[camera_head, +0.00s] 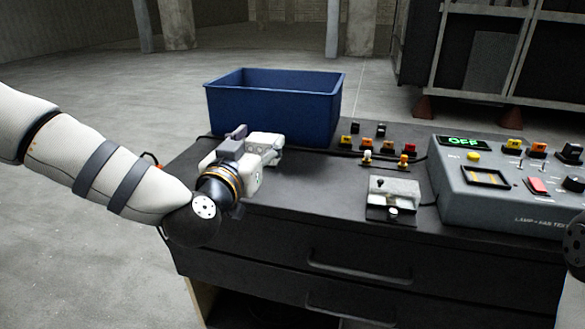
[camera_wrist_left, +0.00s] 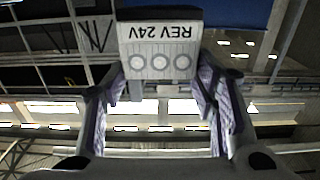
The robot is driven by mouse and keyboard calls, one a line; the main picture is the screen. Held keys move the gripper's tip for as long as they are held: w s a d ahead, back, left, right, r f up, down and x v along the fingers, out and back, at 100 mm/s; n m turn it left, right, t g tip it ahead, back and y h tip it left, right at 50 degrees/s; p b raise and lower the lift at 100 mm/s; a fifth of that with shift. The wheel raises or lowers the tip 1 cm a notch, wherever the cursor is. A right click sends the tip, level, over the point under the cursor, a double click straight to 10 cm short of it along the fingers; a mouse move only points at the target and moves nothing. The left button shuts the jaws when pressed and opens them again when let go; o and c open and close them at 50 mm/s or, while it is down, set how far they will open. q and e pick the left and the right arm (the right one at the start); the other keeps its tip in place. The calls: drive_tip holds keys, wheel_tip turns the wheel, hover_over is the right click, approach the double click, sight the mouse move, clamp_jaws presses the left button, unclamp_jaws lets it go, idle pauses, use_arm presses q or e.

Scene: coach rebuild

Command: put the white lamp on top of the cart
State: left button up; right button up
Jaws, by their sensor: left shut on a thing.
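The white lamp (camera_head: 266,146), a pale block, is held in my left gripper (camera_head: 240,163) at the left part of the dark cart top (camera_head: 325,205). In the left wrist view the white lamp (camera_wrist_left: 160,52) carries the text REV 24V and three round marks. The fingers of the left gripper (camera_wrist_left: 160,100) are closed on its sides. In the head view the lamp appears just in front of the blue bin; whether its underside touches the cart is hidden. My right gripper is not in view.
A blue bin (camera_head: 273,82) stands behind the lamp. A grey test panel (camera_head: 510,200) reading OFF fills the right side. A metal fixture (camera_head: 394,190) sits mid-cart, with several small coloured switches and two small bulbs behind it. The cart top left of the fixture is clear.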

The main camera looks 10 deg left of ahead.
use_arm(q)
drive_tip(key=w+f, duration=0.1)
drive_tip(key=f, duration=0.1)
drive_tip(key=w+d+f+b, duration=0.1)
drive_tip(key=w+f, duration=0.1)
drive_tip(key=w+f+b, duration=0.1)
drive_tip(key=w+f, duration=0.1)
drive_tip(key=shift+w+d+f, duration=0.1)
drive_tip(key=shift+w+d, duration=0.05)
drive_tip(key=shift+d, duration=0.25)
drive_tip(key=shift+w+d+f, duration=0.15)
drive_tip(key=shift+w+f, duration=0.2)
drive_tip(key=shift+w, duration=0.15)
drive_tip(key=f+b, duration=0.1)
drive_tip(key=f, duration=0.2)
drive_tip(key=shift+w+f, duration=0.15)
drive_tip(key=shift+w, duration=0.05)
drive_tip(key=shift+r, duration=0.2)
drive_tip(key=shift+f, duration=0.15)
drive_tip(key=o, duration=1.2)
drive_tip(key=shift+o, duration=0.2)
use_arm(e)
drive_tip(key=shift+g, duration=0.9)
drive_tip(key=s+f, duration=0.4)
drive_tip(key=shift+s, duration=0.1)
